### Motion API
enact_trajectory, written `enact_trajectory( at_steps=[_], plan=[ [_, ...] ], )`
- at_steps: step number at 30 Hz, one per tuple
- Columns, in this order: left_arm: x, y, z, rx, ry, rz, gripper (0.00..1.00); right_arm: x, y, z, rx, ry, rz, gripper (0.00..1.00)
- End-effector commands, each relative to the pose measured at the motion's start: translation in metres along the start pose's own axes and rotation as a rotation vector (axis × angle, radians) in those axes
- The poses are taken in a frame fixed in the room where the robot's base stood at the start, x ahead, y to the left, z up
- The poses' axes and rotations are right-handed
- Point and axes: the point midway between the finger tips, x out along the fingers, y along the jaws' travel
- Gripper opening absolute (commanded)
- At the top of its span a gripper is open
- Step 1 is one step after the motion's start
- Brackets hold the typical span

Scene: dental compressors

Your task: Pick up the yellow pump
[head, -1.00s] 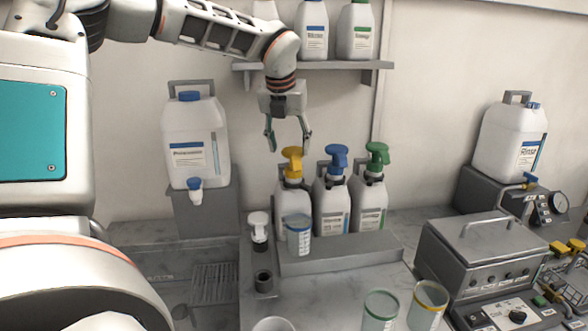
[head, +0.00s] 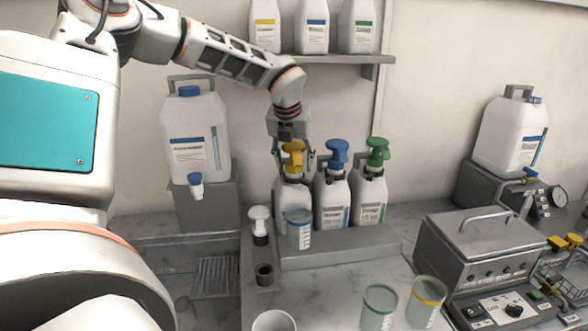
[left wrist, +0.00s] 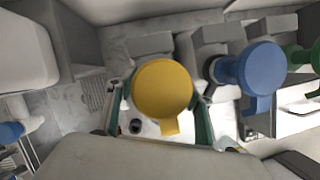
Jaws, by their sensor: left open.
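The yellow pump (head: 292,157) sits on top of a white bottle (head: 291,200), the leftmost of three in a grey holder. In the left wrist view the yellow pump (left wrist: 162,88) shows from above, with its spout toward the bottom of the picture. My left gripper (head: 294,166) is open and lowered around the pump head, one finger on each side. In the left wrist view its teal-lined fingers (left wrist: 160,112) stand left and right of the pump; contact cannot be told. My right gripper is not in view.
A blue pump (head: 338,154) and a green pump (head: 377,152) stand close on the right. A clear cup with a blue rim (head: 299,230) stands in front of the yellow pump's bottle. A shelf (head: 340,60) with bottles is above.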

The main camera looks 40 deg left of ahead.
Motion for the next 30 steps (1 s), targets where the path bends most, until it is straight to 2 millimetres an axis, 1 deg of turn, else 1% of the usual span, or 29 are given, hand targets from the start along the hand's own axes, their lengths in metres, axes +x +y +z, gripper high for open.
enact_trajectory(
  at_steps=[3,4,7,8,23,26,30],
  plan=[
    [0.0,0.0,0.0,0.0,-0.001,0.0,0.52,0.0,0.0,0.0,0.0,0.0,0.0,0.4],
    [0.0,0.0,0.0,0.0,-0.001,0.0,0.46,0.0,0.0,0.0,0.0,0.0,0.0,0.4],
    [0.0,0.0,0.0,0.0,-0.001,0.0,0.2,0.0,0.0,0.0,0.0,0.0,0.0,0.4],
    [0.0,0.0,0.0,0.0,-0.001,0.0,0.18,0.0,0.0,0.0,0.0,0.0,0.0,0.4],
    [-0.004,0.0,0.002,0.0,-0.003,0.0,0.17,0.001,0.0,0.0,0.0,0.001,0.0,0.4],
    [-0.01,0.0,0.005,-0.001,-0.005,-0.001,0.17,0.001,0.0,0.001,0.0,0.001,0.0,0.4],
    [-0.027,0.0,0.012,-0.002,-0.006,-0.001,0.17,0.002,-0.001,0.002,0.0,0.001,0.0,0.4]
  ],
)
